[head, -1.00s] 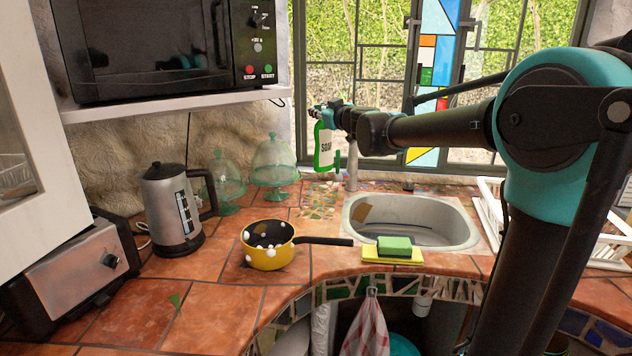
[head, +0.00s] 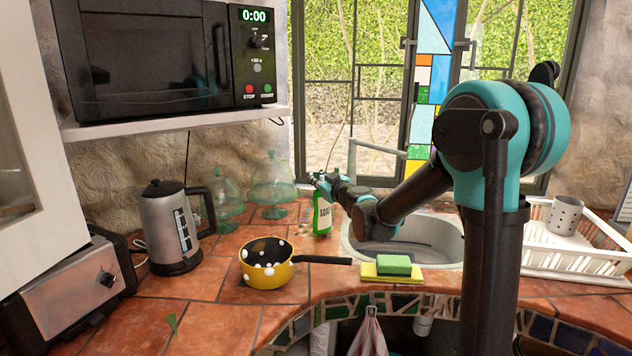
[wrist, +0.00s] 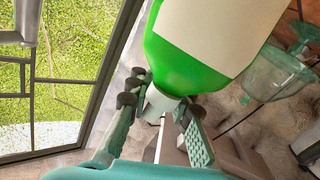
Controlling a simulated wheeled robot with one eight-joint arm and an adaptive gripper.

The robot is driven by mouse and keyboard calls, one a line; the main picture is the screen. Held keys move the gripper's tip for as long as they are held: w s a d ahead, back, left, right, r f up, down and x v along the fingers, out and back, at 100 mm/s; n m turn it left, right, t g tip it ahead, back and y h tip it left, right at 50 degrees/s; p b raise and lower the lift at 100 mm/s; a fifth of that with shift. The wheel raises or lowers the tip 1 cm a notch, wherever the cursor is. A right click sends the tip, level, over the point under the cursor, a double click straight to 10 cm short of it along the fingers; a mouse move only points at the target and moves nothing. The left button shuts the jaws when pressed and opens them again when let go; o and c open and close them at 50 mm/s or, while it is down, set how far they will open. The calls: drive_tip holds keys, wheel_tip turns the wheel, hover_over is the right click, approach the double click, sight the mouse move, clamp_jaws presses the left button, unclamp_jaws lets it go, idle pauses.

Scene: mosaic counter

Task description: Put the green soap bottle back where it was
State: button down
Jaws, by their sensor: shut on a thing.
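The green soap bottle (head: 323,214) has a white label and is upright in the head view, just left of the sink (head: 349,247). Its base is at or very near the tiled counter; I cannot tell if it touches. My gripper (head: 318,181) is shut on the top of the bottle. In the wrist view the bottle (wrist: 188,62) fills the upper middle, with its narrow white neck (wrist: 160,101) between the fingers of my gripper (wrist: 163,112). The bottle's top is partly hidden by the gripper.
A yellow spotted pan (head: 268,271) stands in front of the bottle, its handle pointing right. Two glass domes (head: 272,183) (head: 226,194) stand to the left. A green sponge (head: 394,264) lies at the sink's front edge. A white dish rack (head: 575,262) is at right.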

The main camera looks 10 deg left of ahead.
drive_tip(key=shift+f, duration=0.55)
drive_tip(key=c, duration=1.3)
unclamp_jaws()
drive_tip(key=shift+c, duration=0.2)
drive_tip(key=v, duration=1.2)
drive_tip(key=shift+s, duration=0.1)
